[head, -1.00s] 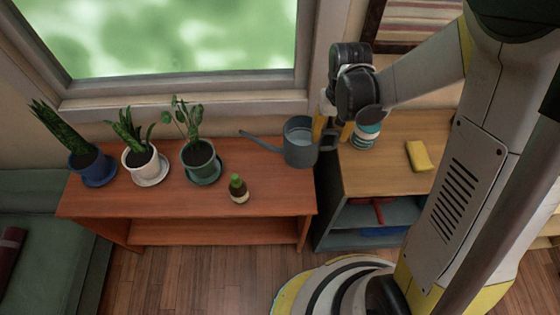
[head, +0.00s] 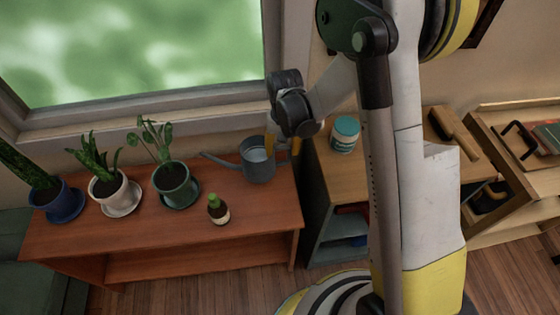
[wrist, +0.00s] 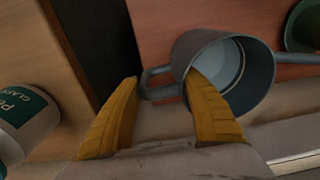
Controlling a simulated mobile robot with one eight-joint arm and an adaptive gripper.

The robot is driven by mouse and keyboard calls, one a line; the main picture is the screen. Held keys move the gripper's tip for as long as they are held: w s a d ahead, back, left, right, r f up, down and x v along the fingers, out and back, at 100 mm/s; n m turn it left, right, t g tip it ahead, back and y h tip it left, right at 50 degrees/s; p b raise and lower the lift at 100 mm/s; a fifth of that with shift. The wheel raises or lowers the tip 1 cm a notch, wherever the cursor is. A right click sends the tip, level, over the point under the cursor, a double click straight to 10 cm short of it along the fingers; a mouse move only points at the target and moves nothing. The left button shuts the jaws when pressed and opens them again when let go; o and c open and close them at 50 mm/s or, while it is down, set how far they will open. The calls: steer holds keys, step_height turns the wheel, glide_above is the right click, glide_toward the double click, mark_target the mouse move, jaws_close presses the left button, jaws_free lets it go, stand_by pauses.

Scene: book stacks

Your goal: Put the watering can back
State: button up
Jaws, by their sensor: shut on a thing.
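The grey-blue watering can (head: 257,167) is at the right rear of the red-brown bench (head: 140,240), upright, its spout pointing left. I cannot tell whether its base touches the bench. My gripper (head: 296,145) is at the can's right side and shut on it. In the wrist view, the can (wrist: 262,85) is open towards me with a pale inside. There my gripper (wrist: 161,77) has its yellow fingers either side of the handle (wrist: 157,84), and the right finger overlaps the can's mouth.
Three potted plants, in blue (head: 64,204), white (head: 122,196) and green (head: 174,183) pots, stand left of the can. A small green-topped item (head: 217,208) stands in front. A teal-and-white tub (head: 345,134) is on the right cabinet. The window wall is behind.

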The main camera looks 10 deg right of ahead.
steer(key=shift+w+a+f+b, duration=0.1)
steer(key=shift+w+f+b, duration=0.15)
steer(key=shift+f+b, duration=0.6)
steer(key=shift+w+a+f+b, duration=0.1)
steer(key=shift+w+f+b, duration=0.15)
steer(key=shift+f, duration=1.2)
steer(key=shift+f, duration=0.15)
steer(key=o, duration=1.4)
steer(key=shift+d, duration=0.1)
